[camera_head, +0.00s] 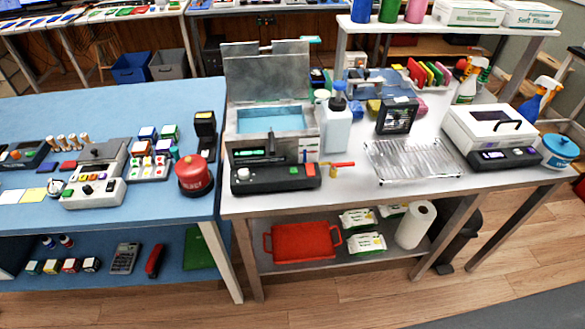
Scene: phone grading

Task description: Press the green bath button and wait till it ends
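The bath (235,130) is a steel box on the white-topped table, with its lid (268,76) standing open. Blue liquid (270,119) shows inside it. A black control panel (275,180) sits at its front, with a pale round knob and small coloured buttons. A small green button (264,172) seems to be near the panel's middle, but it is too small to tell whether it is pressed. A strip on the bath's front (246,152) glows green. Neither of my grippers is in view.
A white bottle (336,125) stands right of the bath, beside a yellow and red tool (338,168). A wire rack (412,160) and white machine (495,130) are further right. A red dome button (194,176) is on the blue table, left. The panel's front is unobstructed.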

